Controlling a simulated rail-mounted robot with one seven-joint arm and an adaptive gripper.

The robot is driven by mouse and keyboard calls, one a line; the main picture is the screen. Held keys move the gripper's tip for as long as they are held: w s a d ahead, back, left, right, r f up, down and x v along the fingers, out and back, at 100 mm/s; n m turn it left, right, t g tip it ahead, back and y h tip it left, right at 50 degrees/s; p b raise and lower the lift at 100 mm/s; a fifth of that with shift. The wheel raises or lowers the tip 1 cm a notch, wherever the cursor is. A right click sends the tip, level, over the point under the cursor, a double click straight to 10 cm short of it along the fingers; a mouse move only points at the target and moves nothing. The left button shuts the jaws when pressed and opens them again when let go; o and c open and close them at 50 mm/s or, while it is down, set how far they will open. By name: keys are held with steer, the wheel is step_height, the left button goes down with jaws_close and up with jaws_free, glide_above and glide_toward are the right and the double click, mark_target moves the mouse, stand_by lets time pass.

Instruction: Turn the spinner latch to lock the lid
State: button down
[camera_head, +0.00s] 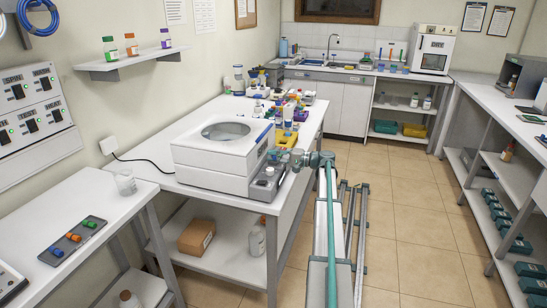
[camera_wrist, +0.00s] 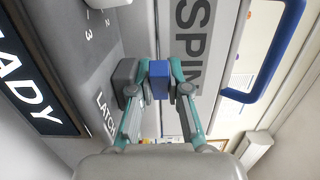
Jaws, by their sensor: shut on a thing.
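The spinner (camera_head: 205,168) is a white box on the left bench, its lid (camera_head: 220,145) down with a round window. Its grey control panel (camera_head: 268,182) is on the right side. In the wrist view the latch (camera_wrist: 158,72) is a small blue block beside a dark grey block, near the printed word LATCH. My gripper (camera_wrist: 159,86) has its teal fingers closed on either side of the blue latch. In the head view my gripper (camera_head: 298,157) is at the panel's far end, and the latch cannot be made out there.
A blue handle (camera_wrist: 268,70) stands out near the word SPIN in the wrist view. Several bottles and coloured racks (camera_head: 287,112) stand on the bench behind the spinner. A shelf (camera_head: 130,65) hangs on the left wall.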

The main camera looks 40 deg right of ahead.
steer(key=shift+s+a+f+m+t+h+b, duration=0.15)
steer(key=shift+m+t+h+b, duration=0.5)
steer(key=shift+h, duration=0.35)
steer(key=shift+s+a+m+t+h+b, duration=0.1)
steer(key=shift+m+t+h+b, duration=0.5)
steer(key=shift+h, duration=0.4)
steer(key=shift+w+d+m+t+h+b, duration=0.1)
steer(key=shift+m+t+h+b, duration=0.45)
steer(key=shift+m+h, duration=0.6)
steer(key=shift+w+m+h+b, duration=0.1)
steer(key=shift+m+h+b, duration=0.3)
steer(key=shift+h, duration=0.35)
steer(key=shift+d, duration=0.15)
steer(key=c, duration=1.4)
jaws_free()
steer(key=v, duration=1.2)
